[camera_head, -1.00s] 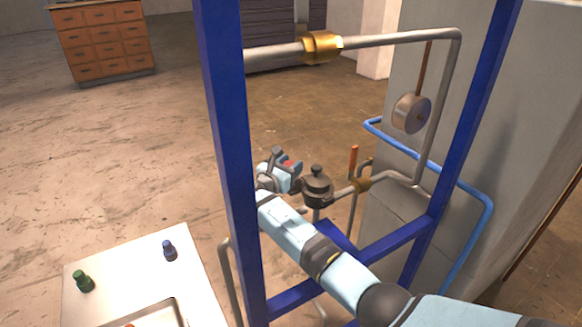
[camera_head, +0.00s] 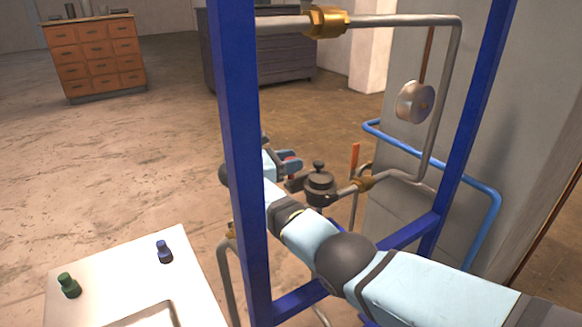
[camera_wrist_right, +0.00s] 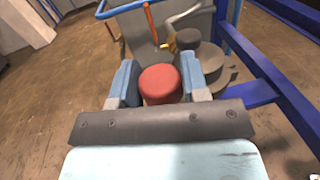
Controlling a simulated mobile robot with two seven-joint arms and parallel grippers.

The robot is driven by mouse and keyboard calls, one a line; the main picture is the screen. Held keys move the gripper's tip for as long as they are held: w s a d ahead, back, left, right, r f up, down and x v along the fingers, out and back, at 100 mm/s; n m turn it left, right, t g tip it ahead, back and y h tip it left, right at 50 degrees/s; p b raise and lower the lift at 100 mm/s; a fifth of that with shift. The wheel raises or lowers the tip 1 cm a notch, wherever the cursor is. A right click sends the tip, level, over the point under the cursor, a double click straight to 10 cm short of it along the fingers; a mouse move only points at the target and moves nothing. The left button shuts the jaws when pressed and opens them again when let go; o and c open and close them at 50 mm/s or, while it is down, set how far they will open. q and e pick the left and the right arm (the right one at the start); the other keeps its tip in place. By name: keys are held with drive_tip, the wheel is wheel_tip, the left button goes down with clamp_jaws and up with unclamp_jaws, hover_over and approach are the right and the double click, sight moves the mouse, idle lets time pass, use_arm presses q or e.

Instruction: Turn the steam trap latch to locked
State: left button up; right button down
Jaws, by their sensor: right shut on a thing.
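The steam trap (camera_head: 320,187) is a dark round body with a small knob on top, set in the grey pipe inside the blue frame. It also shows in the right wrist view (camera_wrist_right: 214,68), just beyond my right gripper. My right gripper (camera_head: 289,164) is beside the trap, on its left. In the right wrist view my right gripper (camera_wrist_right: 160,86) has its two light-blue fingers shut on a red knob (camera_wrist_right: 160,82), apparently the latch's grip. How the knob joins the trap is hidden. My left gripper is not in view.
A blue post (camera_head: 240,150) stands in front of my right arm, which passes behind it. An orange-red lever (camera_head: 354,162), a brass fitting (camera_head: 327,22) and a round gauge (camera_head: 414,102) are nearby. A white table (camera_head: 100,285) with green and blue knobs stands at lower left.

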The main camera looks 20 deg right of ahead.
idle(0.4)
drive_tip(key=c, duration=0.6)
unclamp_jaws()
wheel_tip(320, 180, up, 20)
drive_tip(key=p, duration=0.3)
drive_tip(key=shift+f, duration=0.1)
